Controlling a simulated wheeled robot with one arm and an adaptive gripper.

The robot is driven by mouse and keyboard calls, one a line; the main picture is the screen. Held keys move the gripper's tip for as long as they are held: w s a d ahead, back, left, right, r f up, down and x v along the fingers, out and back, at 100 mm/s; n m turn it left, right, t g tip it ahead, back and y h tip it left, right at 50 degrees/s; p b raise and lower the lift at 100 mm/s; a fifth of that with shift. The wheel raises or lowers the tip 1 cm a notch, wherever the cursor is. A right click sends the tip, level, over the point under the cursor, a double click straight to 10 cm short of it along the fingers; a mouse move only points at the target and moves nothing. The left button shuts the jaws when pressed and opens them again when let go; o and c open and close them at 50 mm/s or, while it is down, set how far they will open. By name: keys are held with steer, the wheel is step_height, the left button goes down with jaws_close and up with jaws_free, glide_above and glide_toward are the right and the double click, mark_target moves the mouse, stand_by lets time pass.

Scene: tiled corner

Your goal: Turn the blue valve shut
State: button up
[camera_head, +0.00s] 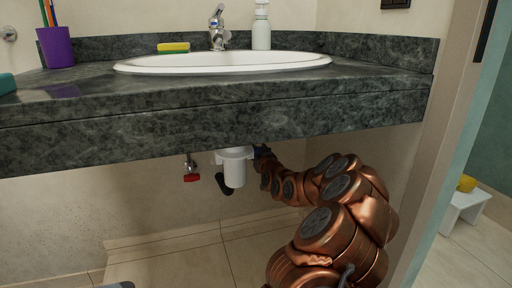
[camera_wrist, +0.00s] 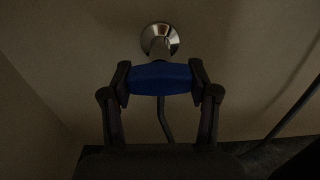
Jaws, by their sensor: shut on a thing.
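The blue valve handle (camera_wrist: 160,78) sits between the two fingers of my gripper (camera_wrist: 160,82) in the wrist view. The fingers are shut on it, one on each side. A round metal wall fitting (camera_wrist: 160,38) shows just beyond the handle, and a dark hose hangs below it.
A red-handled valve (camera_head: 191,177) is on the wall to the left of the white drain trap (camera_head: 235,167). The granite counter (camera_head: 200,112) with the white sink (camera_head: 222,62) overhangs my arm. A white stool (camera_head: 465,208) stands at the far right.

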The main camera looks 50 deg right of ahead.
steer(key=o, duration=1.2)
steer(key=shift+c, duration=0.2)
steer(key=shift+s, duration=0.15)
steer(key=v, duration=1.1)
steer(key=shift+s+a, duration=0.25)
steer(key=shift+s, duration=0.05)
